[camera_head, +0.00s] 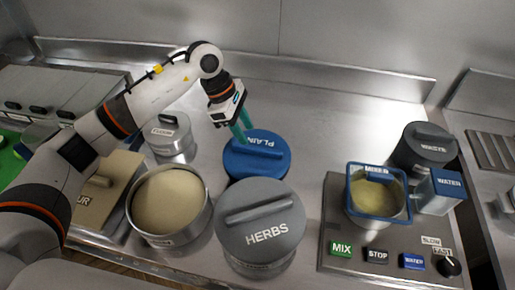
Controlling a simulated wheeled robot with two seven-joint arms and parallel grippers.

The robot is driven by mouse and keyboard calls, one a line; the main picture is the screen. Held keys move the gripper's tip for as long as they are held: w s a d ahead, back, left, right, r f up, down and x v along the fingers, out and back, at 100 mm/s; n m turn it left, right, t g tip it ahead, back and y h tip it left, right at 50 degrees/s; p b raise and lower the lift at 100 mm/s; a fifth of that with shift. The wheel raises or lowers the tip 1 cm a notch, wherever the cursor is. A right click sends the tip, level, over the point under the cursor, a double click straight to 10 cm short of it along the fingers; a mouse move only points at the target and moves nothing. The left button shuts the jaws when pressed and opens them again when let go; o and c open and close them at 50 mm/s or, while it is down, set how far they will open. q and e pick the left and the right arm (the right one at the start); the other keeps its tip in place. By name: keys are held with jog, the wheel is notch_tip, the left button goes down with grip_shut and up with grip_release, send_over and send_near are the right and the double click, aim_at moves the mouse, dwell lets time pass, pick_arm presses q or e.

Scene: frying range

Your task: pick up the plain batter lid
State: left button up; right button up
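The plain batter lid (259,165) is a round blue lid with a raised bar handle and the word PLAIN in white. My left gripper (243,134) reaches in from the left and points down at the back left of the blue lid. Its two teal fingers are apart, with the tips close to the left end of the handle. I cannot tell whether they touch it. Nothing shows between them. My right gripper is not in view.
The grey HERBS lid (262,226) stands directly in front. The mixer station (340,214) is at right, with the WASTE bin (425,146) behind. The counter behind the blue lid is clear.

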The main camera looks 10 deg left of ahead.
aim_at(256, 148)
pick_arm(q)
jog(key=shift+d+f, duration=0.25)
jog(key=shift+f, duration=0.25)
jog(key=shift+w+d+f+p, duration=0.15)
jog(key=shift+d+f+p, duration=0.15)
jog(key=shift+f, duration=0.3)
jog(key=p+x, duration=0.2)
jog(key=x, duration=0.2)
jog(key=shift+w+f, duration=0.2)
jog(key=shift+f, duration=0.25)
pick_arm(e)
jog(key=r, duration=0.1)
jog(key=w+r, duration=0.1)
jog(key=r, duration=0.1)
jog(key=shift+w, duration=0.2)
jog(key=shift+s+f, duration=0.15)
pick_arm(q)
jog(key=shift+c, duration=0.6)
grip_shut()
